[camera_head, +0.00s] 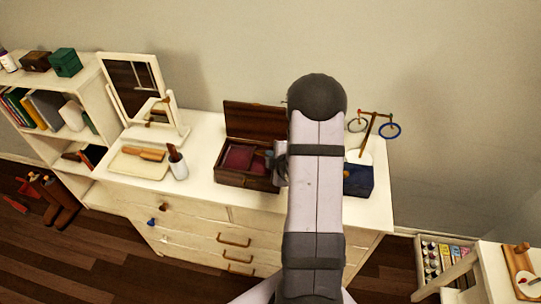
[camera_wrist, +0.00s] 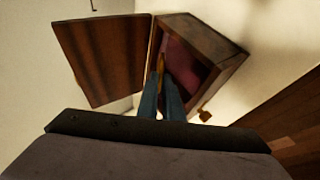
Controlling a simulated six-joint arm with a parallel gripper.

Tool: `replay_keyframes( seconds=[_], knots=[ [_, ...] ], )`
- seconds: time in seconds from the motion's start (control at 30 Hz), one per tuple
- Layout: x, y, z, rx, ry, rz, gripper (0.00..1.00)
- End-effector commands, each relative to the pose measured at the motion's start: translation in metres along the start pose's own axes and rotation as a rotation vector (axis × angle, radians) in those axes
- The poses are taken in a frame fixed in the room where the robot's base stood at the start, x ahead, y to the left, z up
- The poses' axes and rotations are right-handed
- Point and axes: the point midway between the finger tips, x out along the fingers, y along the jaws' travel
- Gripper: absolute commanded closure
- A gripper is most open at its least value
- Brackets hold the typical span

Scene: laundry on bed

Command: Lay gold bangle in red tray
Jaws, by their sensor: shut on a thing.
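My gripper (camera_wrist: 166,82) is shut on the gold bangle (camera_wrist: 160,63), which shows as a thin golden strip at the fingertips in the wrist view. The fingertips are at the opening of a dark wooden box (camera_wrist: 222,74) with a red inside. The red tray (camera_wrist: 181,44) appears to be this red lining; it also shows in the head view (camera_head: 237,158), left of my arm. The box lid (camera_head: 255,120) stands open. In the head view the bangle cannot be made out, and my arm hides the box's right side. Whether the bangle touches the lining cannot be told.
The box stands on a white dresser (camera_head: 205,200). To its left are a white cup (camera_head: 179,168) with a brush, a cream tray (camera_head: 128,169) and a tilting mirror (camera_head: 133,85).

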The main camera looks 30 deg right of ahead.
Motion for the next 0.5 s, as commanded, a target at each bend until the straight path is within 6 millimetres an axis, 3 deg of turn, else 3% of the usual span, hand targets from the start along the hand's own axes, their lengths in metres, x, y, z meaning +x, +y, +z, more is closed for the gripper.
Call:
replay_keyframes(
  seconds=[0.5],
  knots=[
    [0.019, -0.025, 0.008, 0.0, 0.0, 0.0, 1.0]
  ],
)
